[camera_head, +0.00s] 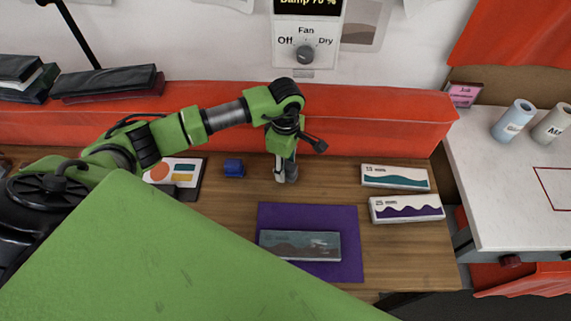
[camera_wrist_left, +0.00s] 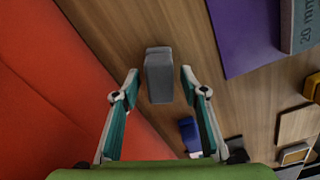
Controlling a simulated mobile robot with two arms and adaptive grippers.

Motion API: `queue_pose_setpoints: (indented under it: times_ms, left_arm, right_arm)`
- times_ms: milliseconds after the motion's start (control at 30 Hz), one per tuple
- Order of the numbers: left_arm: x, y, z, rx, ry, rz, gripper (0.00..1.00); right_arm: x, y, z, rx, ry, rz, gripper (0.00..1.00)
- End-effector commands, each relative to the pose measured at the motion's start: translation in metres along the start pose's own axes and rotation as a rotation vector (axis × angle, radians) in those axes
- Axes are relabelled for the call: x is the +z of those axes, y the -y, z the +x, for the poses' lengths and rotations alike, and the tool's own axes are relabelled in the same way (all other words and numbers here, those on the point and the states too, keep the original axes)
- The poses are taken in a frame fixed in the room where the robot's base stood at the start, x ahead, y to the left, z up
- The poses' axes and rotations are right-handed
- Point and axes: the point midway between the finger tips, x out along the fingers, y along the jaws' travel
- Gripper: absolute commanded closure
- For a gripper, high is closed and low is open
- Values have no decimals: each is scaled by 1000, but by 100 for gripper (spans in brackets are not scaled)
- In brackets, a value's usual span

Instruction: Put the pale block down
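The pale block (camera_wrist_left: 159,75) is a small grey block standing on the wooden table, near the red ledge. In the left wrist view my left gripper (camera_wrist_left: 159,82) has its two fingers spread on either side of it, with a visible gap on each side. In the head view the left gripper (camera_head: 285,172) points down at the table, and the block (camera_head: 292,173) shows only partly beside the fingers. No finger contact with the block shows. My right gripper is in neither view.
A blue block (camera_head: 233,168) lies left of the gripper. A purple mat (camera_head: 345,222) holds a grey box (camera_head: 300,245) in front. Two white boxes, one with a teal wave (camera_head: 395,178) and one with a purple wave (camera_head: 407,209), lie right. The red ledge (camera_head: 380,117) runs behind.

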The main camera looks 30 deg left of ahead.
Motion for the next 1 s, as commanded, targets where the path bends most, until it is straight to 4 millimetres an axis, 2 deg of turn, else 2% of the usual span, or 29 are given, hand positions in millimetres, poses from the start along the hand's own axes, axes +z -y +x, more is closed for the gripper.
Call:
queue_pose_setpoints:
  times_ms: [300, 367, 467, 800, 1000]
  left_arm:
    - [0, 0, -5, 0, 0, 0, 60]
    - [0, -2, -8, 4, 1, 0, 60]
    - [0, -2, -24, 6, 0, 1, 60]
    - [0, -2, -96, 7, 0, 0, 60]
    - [0, -1, -119, 2, 1, 0, 60]
  right_arm:
    - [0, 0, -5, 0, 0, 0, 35]
    - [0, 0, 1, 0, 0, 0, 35]
    - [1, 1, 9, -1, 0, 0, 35]
    - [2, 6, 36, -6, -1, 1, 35]
    - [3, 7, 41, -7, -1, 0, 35]
